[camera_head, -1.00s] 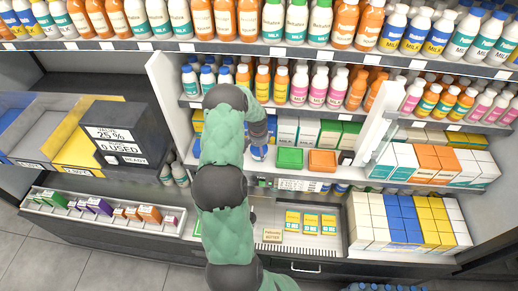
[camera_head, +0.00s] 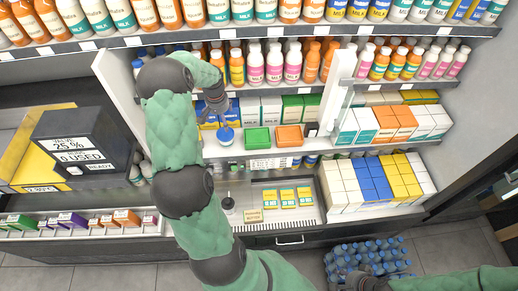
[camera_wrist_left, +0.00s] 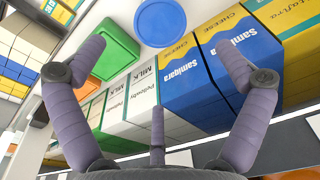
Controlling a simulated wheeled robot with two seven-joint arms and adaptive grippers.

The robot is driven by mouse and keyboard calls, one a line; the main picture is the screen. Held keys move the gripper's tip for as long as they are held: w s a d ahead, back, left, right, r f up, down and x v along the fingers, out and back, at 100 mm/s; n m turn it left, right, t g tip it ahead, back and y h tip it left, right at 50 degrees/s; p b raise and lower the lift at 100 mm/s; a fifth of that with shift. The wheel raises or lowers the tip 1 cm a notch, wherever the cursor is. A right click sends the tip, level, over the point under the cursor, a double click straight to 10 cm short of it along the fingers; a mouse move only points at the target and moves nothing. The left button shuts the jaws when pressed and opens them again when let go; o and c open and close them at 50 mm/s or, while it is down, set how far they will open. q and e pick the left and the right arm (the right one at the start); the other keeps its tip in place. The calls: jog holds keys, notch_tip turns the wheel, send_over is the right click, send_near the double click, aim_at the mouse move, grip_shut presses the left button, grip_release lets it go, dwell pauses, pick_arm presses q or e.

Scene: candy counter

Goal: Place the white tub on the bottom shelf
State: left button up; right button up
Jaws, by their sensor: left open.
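The white tub (camera_head: 225,136) with a round blue lid stands upright on the middle shelf, left of a green tray. Its lid also shows at the top of the left wrist view (camera_wrist_left: 166,20). My left gripper (camera_head: 217,106) points down just above and behind the tub. Its fingers (camera_wrist_left: 160,55) are spread in the left wrist view with nothing between them; the lid lies just beyond the tips. The bottom shelf (camera_head: 290,217) is below, with yellow packs on it. My right gripper (camera_head: 372,283) is partly in view at the lower edge; its jaws are unclear.
Green (camera_head: 258,138) and orange (camera_head: 289,136) trays sit right of the tub. Milk and cheese boxes (camera_wrist_left: 120,105) stand behind. A dark pump-like item (camera_head: 228,202) stands at the bottom shelf's left; stacked cartons (camera_head: 375,180) fill its right.

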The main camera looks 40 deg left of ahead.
pick_arm(q)
jog(key=w+d+f+m+h, duration=0.15)
jog(key=d+f, duration=0.35)
jog(key=d, duration=0.5)
jog(key=w+d+f+m+h, duration=0.15)
jog(key=d+f, duration=0.35)
jog(key=d, duration=0.5)
jog(key=w+d+f, duration=0.2)
jog(key=d+f, duration=0.4)
jog(key=d, duration=0.4)
jog(key=s+d+f+m+h, duration=0.1)
jog(key=s+d+f, duration=0.1)
jog(key=s+d, duration=0.5)
jog(key=s+d+f+m, duration=0.1)
jog(key=s+d, duration=0.6)
jog(key=d, duration=0.7)
jog(key=shift+d+f+g+h, duration=0.2)
jog(key=shift+f+g+h, duration=0.1)
jog(key=shift+f+h, duration=0.1)
